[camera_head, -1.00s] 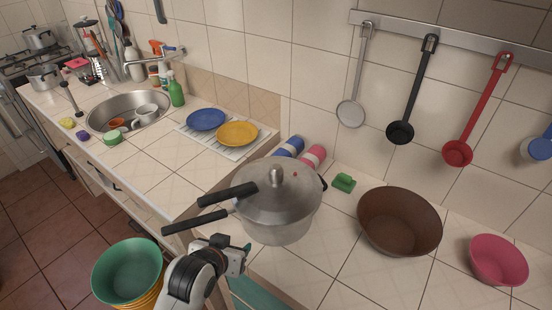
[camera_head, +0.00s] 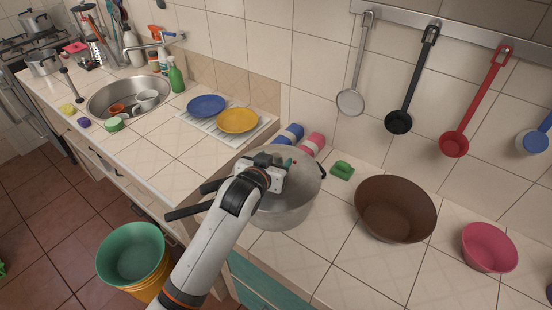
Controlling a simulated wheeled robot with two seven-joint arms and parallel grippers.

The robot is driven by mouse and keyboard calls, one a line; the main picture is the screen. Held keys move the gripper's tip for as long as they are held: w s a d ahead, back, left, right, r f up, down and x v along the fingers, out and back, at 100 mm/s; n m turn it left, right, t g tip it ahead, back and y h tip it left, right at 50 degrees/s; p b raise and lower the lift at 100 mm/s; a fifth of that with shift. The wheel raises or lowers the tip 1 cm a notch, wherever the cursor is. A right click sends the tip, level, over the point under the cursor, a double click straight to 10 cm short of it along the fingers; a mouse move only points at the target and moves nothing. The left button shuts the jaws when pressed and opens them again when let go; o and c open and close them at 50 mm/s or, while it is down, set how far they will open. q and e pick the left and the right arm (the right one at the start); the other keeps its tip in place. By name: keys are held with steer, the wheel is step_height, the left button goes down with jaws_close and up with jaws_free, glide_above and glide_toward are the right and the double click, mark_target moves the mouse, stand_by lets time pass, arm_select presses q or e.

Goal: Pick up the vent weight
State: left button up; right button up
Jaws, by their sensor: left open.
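The grey metal pressure cooker (camera_head: 285,215) stands on the tiled counter with its lid on and dark handles pointing left. The vent weight is not clearly visible now; my left gripper and wrist cover the middle of the lid, where an upright metal piece showed earlier. My left gripper (camera_head: 284,165) is open over the lid; its fingertips are small and partly hidden, so I cannot tell whether they touch anything. A small red spot shows on the lid just right of the gripper. My right gripper is not in view.
A brown bowl (camera_head: 396,209) and a pink bowl (camera_head: 489,248) stand to the right. A green sponge (camera_head: 342,170) and blue and pink rolls (camera_head: 313,144) lie behind the cooker. Blue (camera_head: 206,105) and yellow plates (camera_head: 238,120) are at left. Ladles hang above.

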mark_target(279, 156)
arm_select(q)
steer(key=shift+p+x, duration=0.65)
steer(key=shift+x, duration=1.65)
steer(key=shift+s, duration=0.1)
steer(key=shift+c, duration=0.3)
steer(key=c, duration=1)
